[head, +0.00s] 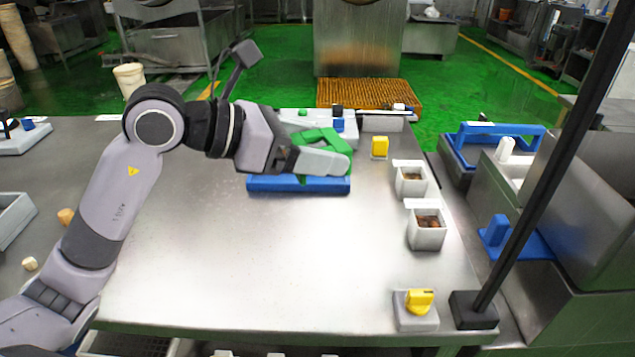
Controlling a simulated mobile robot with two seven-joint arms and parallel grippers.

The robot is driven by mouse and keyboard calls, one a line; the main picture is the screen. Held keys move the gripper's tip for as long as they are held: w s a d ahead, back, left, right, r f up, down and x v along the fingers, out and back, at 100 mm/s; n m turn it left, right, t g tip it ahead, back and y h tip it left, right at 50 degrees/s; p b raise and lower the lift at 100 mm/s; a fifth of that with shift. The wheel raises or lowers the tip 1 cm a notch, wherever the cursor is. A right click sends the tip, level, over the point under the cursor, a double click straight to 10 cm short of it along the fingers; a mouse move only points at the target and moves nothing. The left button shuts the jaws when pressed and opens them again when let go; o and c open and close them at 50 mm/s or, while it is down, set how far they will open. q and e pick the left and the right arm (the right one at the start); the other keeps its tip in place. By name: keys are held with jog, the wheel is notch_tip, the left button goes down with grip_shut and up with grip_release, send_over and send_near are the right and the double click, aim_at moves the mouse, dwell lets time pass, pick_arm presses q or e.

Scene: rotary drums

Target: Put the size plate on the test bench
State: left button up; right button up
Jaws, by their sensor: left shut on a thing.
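My left gripper (335,163) reaches in from the left over the back middle of the steel bench top (260,270). It is shut on a green piece (318,137), which shows above and beside the fingers. The fingers hide part of it. A long blue base (298,184) lies just below the gripper; I cannot tell whether the green piece touches it. No label marks the size plate, so I cannot tell for sure that the green piece is it. My right gripper is not in view.
A pale unit with a blue block (339,125) stands behind the gripper. A yellow block (380,147), two white bins (427,236) and a yellow-knobbed switch (418,303) line the right side. A black post (545,170) rises at the front right. The bench middle is clear.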

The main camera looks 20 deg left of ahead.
pick_arm(q)
send_over(313, 263)
jog(key=f, duration=1.4)
jog(key=shift+d+f+b, duration=0.2)
jog(key=shift+f+b, duration=0.05)
jog(key=shift+b, duration=0.15)
jog(key=shift+f, duration=2.7)
jog(key=shift+f+b, duration=0.15)
jog(key=shift+b, duration=0.2)
jog(key=o, duration=1)
jog(key=shift+o, duration=0.2)
jog(key=shift+a+r, duration=0.15)
jog(key=shift+r, duration=0.05)
jog(key=b+v, duration=0.1)
jog(key=v, duration=0.9)
jog(key=shift+s+a+f, duration=0.1)
jog(key=shift+s, duration=0.1)
jog(key=shift+s+a+r, duration=0.35)
jog(key=shift+s+a, duration=0.05)
